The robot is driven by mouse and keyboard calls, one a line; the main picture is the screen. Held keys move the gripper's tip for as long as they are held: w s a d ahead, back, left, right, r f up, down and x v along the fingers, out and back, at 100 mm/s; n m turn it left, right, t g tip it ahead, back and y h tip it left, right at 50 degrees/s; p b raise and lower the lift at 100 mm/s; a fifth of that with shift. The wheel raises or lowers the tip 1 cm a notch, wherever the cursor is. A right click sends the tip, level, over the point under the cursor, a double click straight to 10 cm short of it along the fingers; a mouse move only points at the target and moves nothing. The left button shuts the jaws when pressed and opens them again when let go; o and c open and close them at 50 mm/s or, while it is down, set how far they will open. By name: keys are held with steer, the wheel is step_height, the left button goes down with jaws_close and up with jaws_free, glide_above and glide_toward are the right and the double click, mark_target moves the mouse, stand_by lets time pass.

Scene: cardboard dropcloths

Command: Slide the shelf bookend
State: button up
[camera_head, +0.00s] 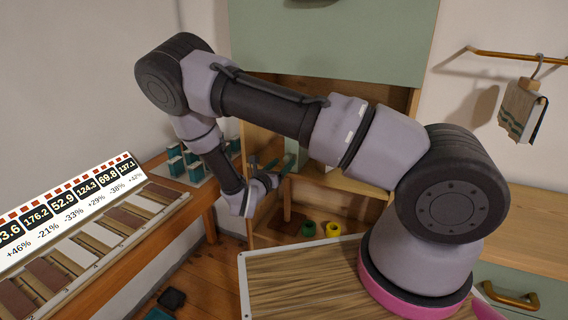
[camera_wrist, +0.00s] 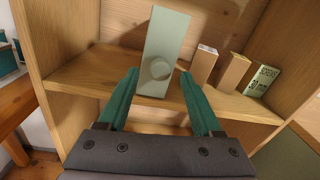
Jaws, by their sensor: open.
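The shelf bookend (camera_wrist: 166,38) is a pale green upright block with a round knob low on its front face, seen in the wrist view. It stands on the wooden shelf (camera_wrist: 90,75). My gripper (camera_wrist: 159,76) is open, with its teal fingertips apart on either side of the bookend's lower part. The knob lies between the fingertips in the picture; I cannot tell whether they touch anything. In the head view my gripper (camera_head: 272,166) reaches into the wooden shelf unit, and my arm hides much of the shelf.
Two brown boxes (camera_wrist: 202,66) (camera_wrist: 232,73) and a green labelled box (camera_wrist: 263,80) stand right of the bookend. Wooden side walls bound the shelf. A bench with a price-like number board (camera_head: 75,205) is at left. Yellow (camera_head: 333,229) and green (camera_head: 308,229) items sit below.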

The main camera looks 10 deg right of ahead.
steer(key=shift+x, duration=0.8)
jaws_close()
stand_by(0.9)
